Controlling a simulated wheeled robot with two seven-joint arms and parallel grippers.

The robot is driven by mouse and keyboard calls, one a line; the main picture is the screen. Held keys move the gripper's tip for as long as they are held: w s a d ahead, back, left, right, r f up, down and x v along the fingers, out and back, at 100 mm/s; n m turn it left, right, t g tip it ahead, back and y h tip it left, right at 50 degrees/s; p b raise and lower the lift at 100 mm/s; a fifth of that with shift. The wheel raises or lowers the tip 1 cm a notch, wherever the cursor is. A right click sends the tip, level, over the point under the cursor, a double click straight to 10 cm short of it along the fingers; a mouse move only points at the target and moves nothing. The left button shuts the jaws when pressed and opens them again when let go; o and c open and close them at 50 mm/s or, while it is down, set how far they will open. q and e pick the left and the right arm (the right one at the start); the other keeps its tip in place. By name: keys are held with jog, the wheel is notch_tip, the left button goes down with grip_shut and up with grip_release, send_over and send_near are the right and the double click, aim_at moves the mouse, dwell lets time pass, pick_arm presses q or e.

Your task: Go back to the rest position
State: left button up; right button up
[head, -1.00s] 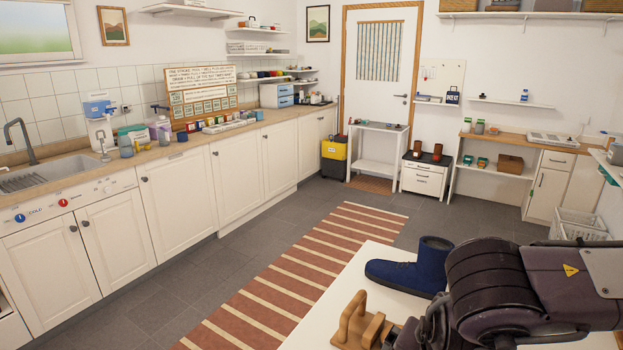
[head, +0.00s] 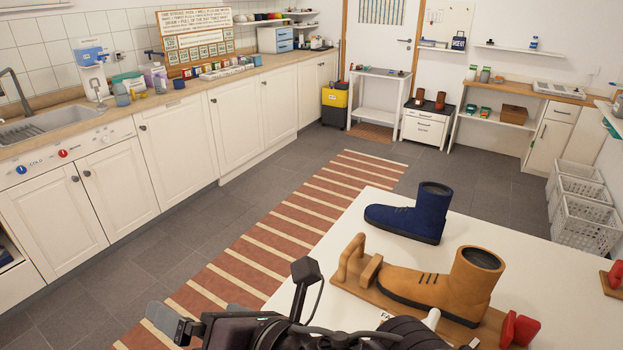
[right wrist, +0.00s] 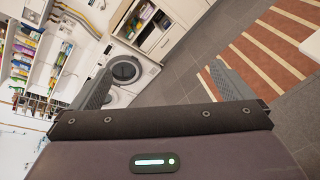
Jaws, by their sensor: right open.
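My right gripper (right wrist: 163,88) is open and empty in the right wrist view, with its two fingers spread apart. It also shows at the bottom of the head view (head: 178,325), left of the white table. A navy blue boot (head: 408,220) stands upright on the table. A tan boot (head: 440,285) stands in front of it on a wooden board (head: 362,288) with upright wooden pieces at its left end. My gripper is apart from both boots. My left gripper is not in view.
The white table (head: 517,250) fills the lower right. Red pieces (head: 519,328) sit near its front. A striped rug (head: 290,225) lies on the floor. White baskets (head: 585,215) stand at the right. A long counter (head: 190,90) runs along the left wall.

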jog(key=w+d+f+m+t+h, duration=0.1)
jog(key=w+d+f+m+h, duration=0.35)
jog(key=d+m, duration=0.5)
jog(key=w+d+f+m+t+h, duration=0.1)
jog(key=w+d+f+m+h, duration=0.35)
jog(key=m, duration=0.85)
jog(key=s+d+f+m+g+h, duration=0.2)
jog(key=s+d+f+m+g, duration=0.1)
jog(key=s+d+f+m, duration=0.5)
jog(key=s+d+f+m+g+h, duration=0.1)
jog(key=s+d+f+m+g, duration=0.4)
jog(key=d+f, duration=0.45)
notch_tip(320, 180, down, 27)
jog(key=s, duration=0.2)
jog(key=s+d+f, duration=0.2)
jog(key=s+f, duration=0.7)
jog(key=s, duration=0.1)
jog(key=s+d+f+g, duration=0.1)
jog(key=s+d+f, duration=0.1)
jog(key=s+f, duration=0.7)
jog(key=shift+s+d+f+m, duration=0.2)
jog(key=shift+s+f+m, duration=0.15)
jog(key=shift+f, duration=0.3)
